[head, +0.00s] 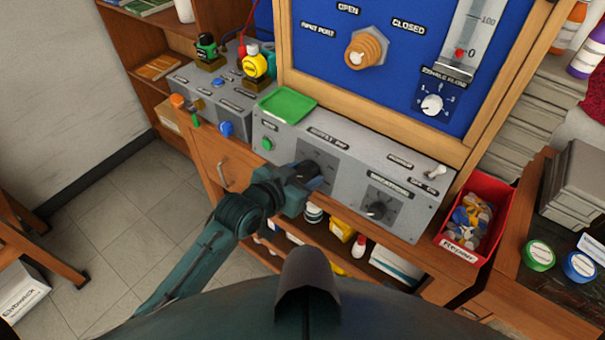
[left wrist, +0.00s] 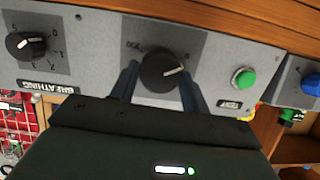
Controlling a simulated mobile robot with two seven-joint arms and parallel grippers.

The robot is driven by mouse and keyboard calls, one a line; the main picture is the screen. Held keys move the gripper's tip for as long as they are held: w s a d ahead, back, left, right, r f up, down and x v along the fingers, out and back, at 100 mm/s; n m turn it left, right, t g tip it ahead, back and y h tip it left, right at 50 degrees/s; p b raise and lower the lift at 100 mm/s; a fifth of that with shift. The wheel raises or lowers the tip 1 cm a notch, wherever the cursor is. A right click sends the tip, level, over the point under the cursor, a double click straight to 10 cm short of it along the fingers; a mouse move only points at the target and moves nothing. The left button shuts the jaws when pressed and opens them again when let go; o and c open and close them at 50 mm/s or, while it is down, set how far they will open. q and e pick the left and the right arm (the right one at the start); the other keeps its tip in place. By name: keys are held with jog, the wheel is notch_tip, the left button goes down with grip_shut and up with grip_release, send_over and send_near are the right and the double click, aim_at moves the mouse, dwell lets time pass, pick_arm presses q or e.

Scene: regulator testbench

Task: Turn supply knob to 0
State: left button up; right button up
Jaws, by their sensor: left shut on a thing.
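The black supply knob (left wrist: 163,70) sits on the front of the grey console (head: 380,160), on a dark dial plate. Its white pointer line points right and slightly up in the left wrist view, where the console appears upside down. In the head view the gripper hides most of the knob. My right gripper is not in view.
The breathing knob (head: 378,208) is right of the supply dial. A green test button (head: 267,144) is to its left, and a toggle switch (head: 436,172) at the console's right end. A green tray (head: 287,105) lies on top; a red bin (head: 476,218) stands right.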

pick_arm(q)
jog(key=o, duration=1)
jog(key=shift+s, duration=0.1)
jog(key=b+v, duration=0.1)
jog(key=v, duration=1.2)
jog(key=shift+a, duration=0.1)
